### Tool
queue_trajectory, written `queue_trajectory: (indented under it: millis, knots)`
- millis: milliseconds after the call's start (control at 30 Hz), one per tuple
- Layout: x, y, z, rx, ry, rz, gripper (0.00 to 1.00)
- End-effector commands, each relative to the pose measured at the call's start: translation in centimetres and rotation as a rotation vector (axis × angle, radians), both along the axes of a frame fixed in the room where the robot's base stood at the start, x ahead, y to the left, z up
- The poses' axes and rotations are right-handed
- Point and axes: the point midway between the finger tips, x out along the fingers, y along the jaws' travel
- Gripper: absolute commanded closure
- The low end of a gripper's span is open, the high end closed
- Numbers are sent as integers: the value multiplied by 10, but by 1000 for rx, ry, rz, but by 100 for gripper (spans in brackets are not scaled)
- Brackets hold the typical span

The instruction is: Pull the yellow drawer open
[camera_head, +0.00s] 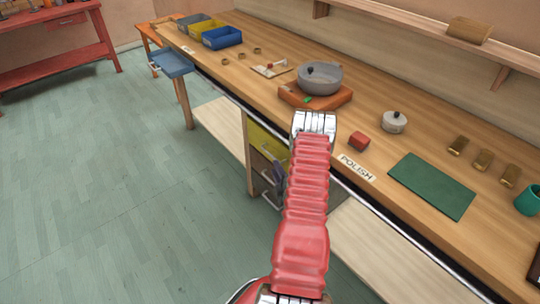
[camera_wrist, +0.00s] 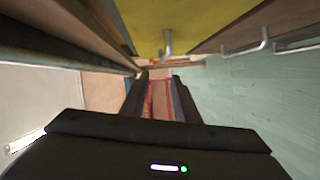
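The yellow drawer (camera_head: 262,140) is in the cabinet under the workbench, partly hidden behind my red arm in the head view. In the wrist view its yellow front (camera_wrist: 190,18) fills the top, with a grey metal handle (camera_wrist: 167,42) standing out from it. My gripper (camera_wrist: 160,80) has its two dark fingers apart with nothing between them. The handle lies beyond the fingertips in the picture and looks apart from them.
Other drawers with bar handles (camera_wrist: 245,47) sit beside the yellow one in the wrist view. The workbench (camera_head: 385,95) overhangs them and carries a grey pot (camera_head: 320,78), a green mat (camera_head: 432,186) and bins. The floor in front is clear.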

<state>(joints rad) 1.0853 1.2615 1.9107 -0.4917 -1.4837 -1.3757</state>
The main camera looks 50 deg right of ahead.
Motion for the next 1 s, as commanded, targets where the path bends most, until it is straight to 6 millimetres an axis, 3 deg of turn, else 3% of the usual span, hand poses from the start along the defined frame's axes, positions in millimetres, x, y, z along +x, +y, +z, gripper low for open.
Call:
queue_trajectory:
  millis: [200,567,767,1000]
  knots:
    - [-19,2,-16,-35,-17,-13,72]
    - [-18,1,-15,-36,-17,-13,72]
    - [-8,-5,-16,-37,-17,-12,72]
    - [20,-24,-19,-38,-18,-11,72]
